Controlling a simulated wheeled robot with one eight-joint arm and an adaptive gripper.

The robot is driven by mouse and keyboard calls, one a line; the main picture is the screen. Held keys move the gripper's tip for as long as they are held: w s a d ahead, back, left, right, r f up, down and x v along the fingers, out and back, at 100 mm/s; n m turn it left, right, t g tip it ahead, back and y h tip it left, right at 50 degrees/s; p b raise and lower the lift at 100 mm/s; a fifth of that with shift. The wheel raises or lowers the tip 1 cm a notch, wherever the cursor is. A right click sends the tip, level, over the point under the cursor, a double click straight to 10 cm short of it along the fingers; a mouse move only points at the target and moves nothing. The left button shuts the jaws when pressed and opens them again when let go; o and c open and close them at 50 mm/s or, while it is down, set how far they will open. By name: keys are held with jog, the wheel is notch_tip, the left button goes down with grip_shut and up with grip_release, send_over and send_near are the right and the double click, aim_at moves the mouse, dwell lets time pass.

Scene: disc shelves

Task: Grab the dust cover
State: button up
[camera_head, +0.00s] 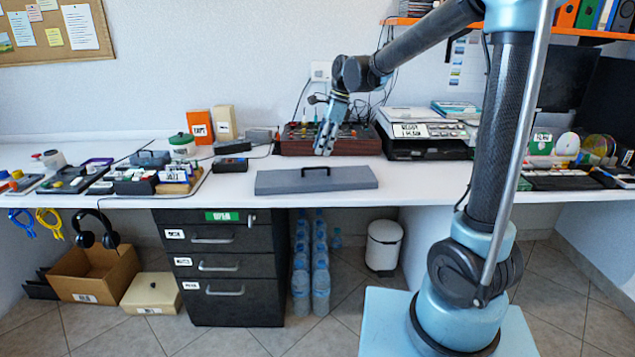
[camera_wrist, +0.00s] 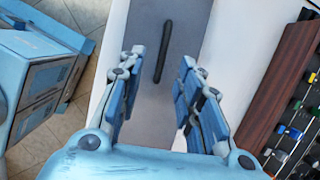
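The dust cover (camera_head: 345,180) is a flat grey slab with a black bar handle (camera_head: 316,170) on top. It lies on the white desk near the front edge. In the wrist view the grey cover (camera_wrist: 146,100) runs up the middle, with its black handle (camera_wrist: 164,50) beyond my fingertips. My gripper (camera_head: 326,138) hangs above the desk, behind and a little right of the handle. In the wrist view my gripper (camera_wrist: 160,75) has its two blue fingers spread apart, with nothing between them. The cover's near end is partly hidden by the gripper.
A brown-sided mixer with knobs (camera_head: 330,141) stands behind the cover, also at the right of the wrist view (camera_wrist: 295,90). A labelled machine (camera_head: 425,135) stands to the right. Boxes (camera_head: 199,127) and small trays crowd the left. White desk (camera_head: 420,185) right of the cover is clear.

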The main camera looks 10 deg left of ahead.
aim_at(316, 175)
jog(key=shift+w+x, duration=0.15)
jog(key=shift+x, duration=1.8)
jog(key=shift+w+x, duration=0.15)
jog(key=shift+x, duration=1.8)
grip_shut()
